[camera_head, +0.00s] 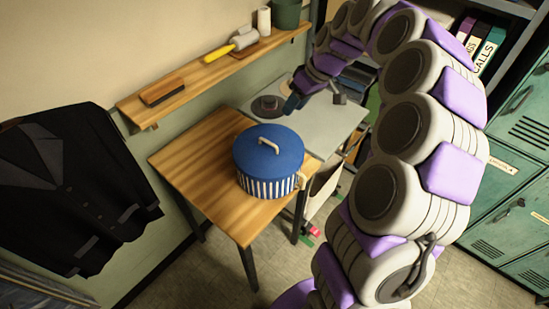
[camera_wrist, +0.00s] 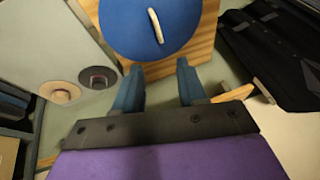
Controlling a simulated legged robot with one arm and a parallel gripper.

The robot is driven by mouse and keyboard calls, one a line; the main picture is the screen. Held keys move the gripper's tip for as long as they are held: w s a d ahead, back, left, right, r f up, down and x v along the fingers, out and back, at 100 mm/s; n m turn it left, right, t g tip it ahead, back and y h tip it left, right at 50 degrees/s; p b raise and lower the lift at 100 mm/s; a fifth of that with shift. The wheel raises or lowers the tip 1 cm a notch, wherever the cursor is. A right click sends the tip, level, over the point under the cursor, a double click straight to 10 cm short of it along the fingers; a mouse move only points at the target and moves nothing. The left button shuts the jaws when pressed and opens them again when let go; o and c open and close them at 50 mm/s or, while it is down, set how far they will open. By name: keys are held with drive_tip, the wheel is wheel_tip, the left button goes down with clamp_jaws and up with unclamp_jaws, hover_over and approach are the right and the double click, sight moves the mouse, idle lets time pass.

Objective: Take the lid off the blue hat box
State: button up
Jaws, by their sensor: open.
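The blue hat box has a blue and white striped body (camera_head: 266,187) and stands on the wooden table (camera_head: 205,150). Its round blue lid (camera_head: 262,148) sits on top, with a cream arched handle (camera_head: 268,145). In the wrist view the lid (camera_wrist: 125,30) and its handle (camera_wrist: 156,26) show at the top, beyond the fingers. My gripper (camera_wrist: 160,84) is open with nothing between its blue fingers. In the head view my gripper (camera_head: 293,102) is behind and above the box, apart from the lid.
A grey surface (camera_head: 315,122) with a dark round object (camera_head: 267,106) adjoins the table. A wall shelf (camera_head: 205,75) holds a brush (camera_head: 161,90), a yellow-handled roller (camera_head: 232,46) and a green pot (camera_head: 286,13). A dark jacket (camera_head: 75,180) hangs left; green lockers (camera_head: 510,215) stand right.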

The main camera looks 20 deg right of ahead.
drive_tip(key=n, duration=0.1)
drive_tip(key=b, duration=0.3)
approach(272, 141)
drive_tip(key=s+a, duration=0.2)
drive_tip(key=a, duration=0.1)
drive_tip(key=shift+s+a, duration=0.1)
drive_tip(key=shift+s, duration=0.3)
drive_tip(key=shift+d+b+x, duration=0.15)
drive_tip(key=shift+b+x, duration=0.15)
drive_tip(key=shift+x, duration=1.1)
drive_tip(key=shift+d+b+x, duration=0.1)
drive_tip(key=shift+b+x, duration=0.15)
drive_tip(key=shift+x, duration=1.1)
drive_tip(key=shift+w, duration=0.1)
clamp_jaws()
